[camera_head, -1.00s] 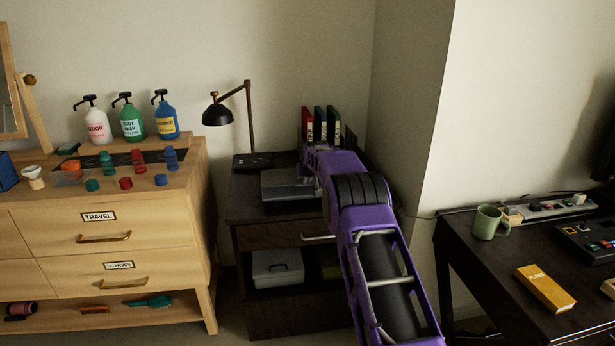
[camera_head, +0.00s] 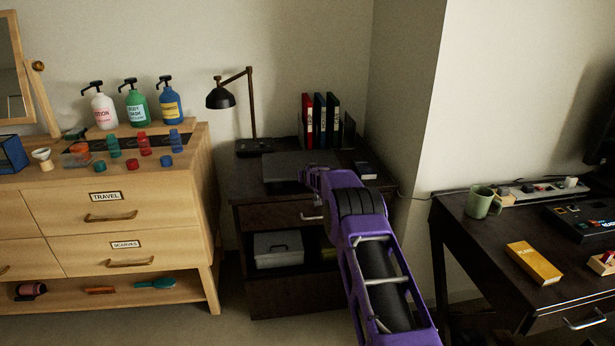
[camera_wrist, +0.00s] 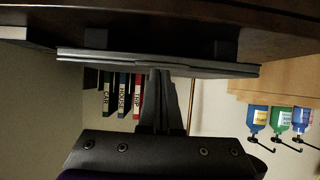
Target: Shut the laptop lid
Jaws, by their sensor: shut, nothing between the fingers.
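The laptop (camera_head: 283,166) is a thin dark grey slab on the small dark desk. In the wrist view, which is upside down, the laptop (camera_wrist: 110,62) shows edge-on as two thin layers lying flat together, with the lid looking down on the base. My gripper (camera_head: 304,174) is at the laptop's right front side in the head view. In the wrist view the fingers of my gripper (camera_wrist: 160,78) are together and empty, pointing at the laptop's edge. Whether they touch it I cannot tell.
A black lamp (camera_head: 221,98) and upright binders (camera_head: 320,120) stand behind the laptop. A small dark box (camera_head: 366,170) lies to the right on the desk (camera_head: 245,190). A wooden dresser (camera_head: 110,200) with bottles stands left; another desk (camera_head: 470,230) with a mug is right.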

